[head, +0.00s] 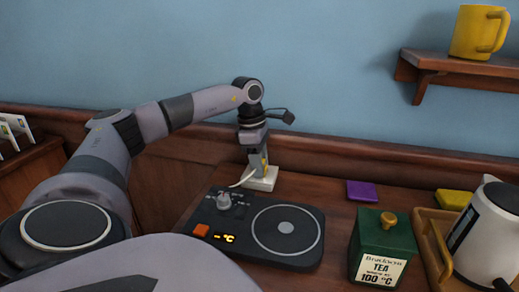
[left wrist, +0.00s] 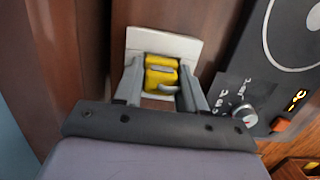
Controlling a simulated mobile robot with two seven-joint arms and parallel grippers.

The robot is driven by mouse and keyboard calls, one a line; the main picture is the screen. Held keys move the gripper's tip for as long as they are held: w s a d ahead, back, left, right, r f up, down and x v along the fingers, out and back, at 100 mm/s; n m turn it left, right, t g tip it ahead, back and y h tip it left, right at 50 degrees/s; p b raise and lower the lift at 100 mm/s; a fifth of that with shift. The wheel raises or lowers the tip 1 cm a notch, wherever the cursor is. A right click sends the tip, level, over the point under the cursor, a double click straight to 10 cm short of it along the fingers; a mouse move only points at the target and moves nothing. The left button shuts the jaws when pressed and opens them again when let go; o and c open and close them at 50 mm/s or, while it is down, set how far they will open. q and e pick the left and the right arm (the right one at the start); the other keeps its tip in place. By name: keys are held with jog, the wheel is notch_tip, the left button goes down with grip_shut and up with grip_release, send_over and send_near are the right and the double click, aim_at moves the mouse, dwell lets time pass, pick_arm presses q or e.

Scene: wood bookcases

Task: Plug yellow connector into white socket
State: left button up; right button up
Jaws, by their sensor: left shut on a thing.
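The yellow connector (left wrist: 161,75) is between the two fingers of my left gripper (left wrist: 160,85), which is shut on it. In the head view my left gripper (head: 257,160) points straight down, with a bit of yellow showing between its fingers. The white socket (head: 262,180) is on the wooden counter directly below the gripper. In the left wrist view the white socket (left wrist: 185,45) shows behind and around the connector. Whether the connector touches the socket or is in it, I cannot tell. A pale cable runs from this spot to the hot plate. My right gripper is not in view.
A black hot plate (head: 285,231) with a knob and orange display lies just in front of the socket. A green tea box (head: 381,245), a purple block (head: 361,191), a yellow block (head: 453,199) and a white kettle (head: 489,240) on a tray stand to the right. A yellow mug (head: 474,32) is on a wall shelf.

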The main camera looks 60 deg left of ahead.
pick_arm(q)
jog(key=shift+s+d+f, duration=0.15)
jog(key=shift+f, duration=0.5)
jog(key=o, duration=1.1)
jog(key=shift+d+f, duration=0.1)
jog(key=shift+c, duration=0.2)
jog(key=r, duration=0.3)
jog(key=a+r, duration=0.1)
jog(key=r, duration=0.1)
jog(key=r+p, duration=0.1)
jog(key=r, duration=0.2)
jog(key=shift+s+a+r, duration=0.15)
jog(key=shift+a+r, duration=0.15)
